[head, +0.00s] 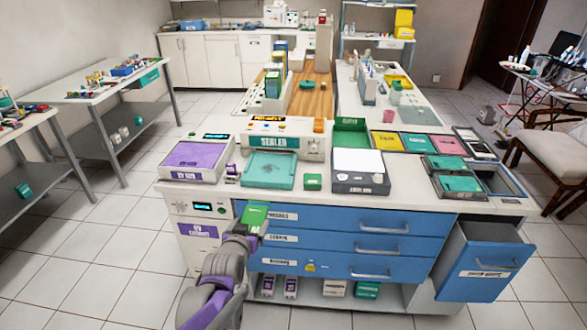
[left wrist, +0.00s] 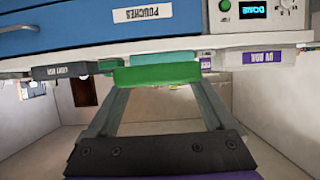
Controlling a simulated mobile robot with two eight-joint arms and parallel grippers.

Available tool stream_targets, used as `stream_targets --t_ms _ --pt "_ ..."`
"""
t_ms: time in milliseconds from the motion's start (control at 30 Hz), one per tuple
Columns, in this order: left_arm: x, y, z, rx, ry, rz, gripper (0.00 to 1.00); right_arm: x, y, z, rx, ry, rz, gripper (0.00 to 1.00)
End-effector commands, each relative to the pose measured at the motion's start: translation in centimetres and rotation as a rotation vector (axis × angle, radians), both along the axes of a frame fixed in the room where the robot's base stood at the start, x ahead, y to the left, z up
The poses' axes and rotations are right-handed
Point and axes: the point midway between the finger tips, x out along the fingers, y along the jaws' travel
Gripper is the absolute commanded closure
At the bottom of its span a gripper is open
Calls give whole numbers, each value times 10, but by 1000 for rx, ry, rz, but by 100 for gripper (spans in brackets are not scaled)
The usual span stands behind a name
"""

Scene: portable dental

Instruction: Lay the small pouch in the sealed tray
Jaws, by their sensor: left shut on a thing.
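My left gripper (head: 250,232) is in front of the counter's front edge, near the top drawer, shut on a small green pouch (head: 254,214). In the left wrist view the pouch (left wrist: 158,74) lies across the two fingertips. The sealed tray (head: 268,183), a shallow teal tray, sits on the counter in front of a white unit labelled SEALED (head: 280,142). The tray is beyond the gripper and a little to its right, apart from the pouch, and looks empty. My right gripper is not in view.
A small green box (head: 312,182) stands just right of the tray. A purple-topped unit (head: 195,160) is left of it, and a dark box with a white top (head: 359,183) is farther right. A blue lower drawer (head: 483,268) stands open at the right.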

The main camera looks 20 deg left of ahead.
Motion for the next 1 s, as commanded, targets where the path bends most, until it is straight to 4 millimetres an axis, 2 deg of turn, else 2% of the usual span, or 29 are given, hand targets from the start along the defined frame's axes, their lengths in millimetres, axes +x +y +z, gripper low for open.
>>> stream_targets --t_ms 133,233,500,700,1000 --pt "1 -5 -2 0 0 -9 71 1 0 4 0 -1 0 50" --pt "3 -18 -7 0 1 -31 71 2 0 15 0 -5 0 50" --pt "1 -80 -30 -2 2 -135 71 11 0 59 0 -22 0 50" --pt "-7 -111 -39 0 -1 -186 71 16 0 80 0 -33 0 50" --pt "-15 -119 -44 1 0 -199 71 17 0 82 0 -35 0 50"
